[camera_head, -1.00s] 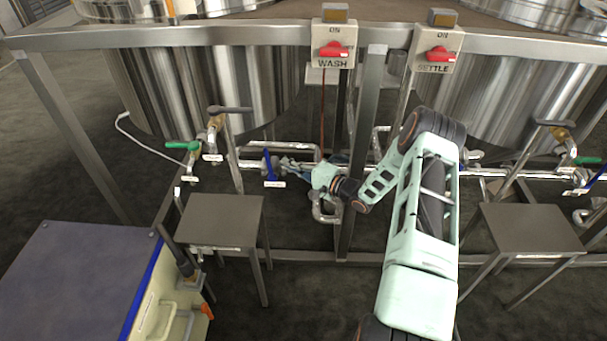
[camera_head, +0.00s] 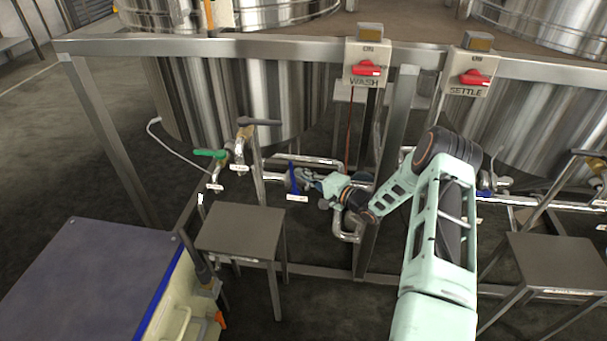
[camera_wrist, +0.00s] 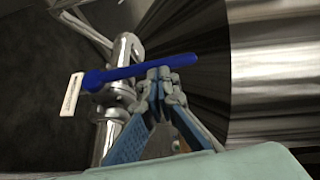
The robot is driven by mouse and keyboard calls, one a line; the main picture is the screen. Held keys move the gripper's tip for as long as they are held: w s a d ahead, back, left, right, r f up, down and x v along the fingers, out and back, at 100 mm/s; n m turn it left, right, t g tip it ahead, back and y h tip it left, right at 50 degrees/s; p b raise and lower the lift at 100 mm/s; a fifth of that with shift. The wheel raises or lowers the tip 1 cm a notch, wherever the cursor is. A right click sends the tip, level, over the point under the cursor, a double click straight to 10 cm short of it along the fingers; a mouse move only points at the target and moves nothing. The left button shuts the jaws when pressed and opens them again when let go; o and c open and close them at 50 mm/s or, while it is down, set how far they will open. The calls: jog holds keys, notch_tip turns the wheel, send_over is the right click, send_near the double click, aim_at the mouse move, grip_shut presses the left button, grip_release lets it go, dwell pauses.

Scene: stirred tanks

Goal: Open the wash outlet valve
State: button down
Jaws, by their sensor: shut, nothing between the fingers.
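The wash tank's outlet line has a blue lever handle (camera_head: 293,178) with a small white tag below it (camera_head: 297,198); the tag's text is too small to read. In the wrist view the blue handle (camera_wrist: 140,72) lies across the metal pipe (camera_wrist: 112,130), its pivot at the left and its free end to the right. My gripper (camera_head: 309,180) is at the handle's right side in the head view. In the wrist view my gripper (camera_wrist: 160,76) is shut and empty, its fingertips close against the handle's free half. I cannot tell whether they touch it.
The wash switch box (camera_head: 366,66) and settle switch box (camera_head: 471,74) hang on the frame rail (camera_head: 270,48). A green-handled valve (camera_head: 211,154) and a grey lever (camera_head: 260,122) stand left of the blue handle. A small metal table (camera_head: 240,232) stands in front. A frame post (camera_head: 388,165) rises beside my arm.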

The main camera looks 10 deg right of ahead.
aim_at(291, 171)
jog(key=shift+w+a+r+g+p, duration=0.1)
jog(key=shift+a+r+g+p, duration=0.05)
jog(key=shift+a+g+p, duration=0.2)
jog(key=p, duration=0.1)
jog(key=a+n+h+p, duration=0.1)
jog(key=a+g+h+p, duration=0.1)
jog(key=shift+w+a+r+n, duration=0.25)
jog(key=shift+w+r+n, duration=0.05)
jog(key=shift+w+r, duration=0.1)
jog(key=w+a+f+n+g+h+b, duration=0.2)
jog(key=a+f+g+h+b, duration=0.1)
jog(key=a+f+h+b, duration=0.1)
jog(key=shift+w+a+f+h+b, duration=0.35)
jog(key=shift+a+f+h, duration=0.6)
jog(key=shift+a, duration=0.85)
jog(key=shift+s+f, duration=0.1)
jog(key=shift+f, duration=0.05)
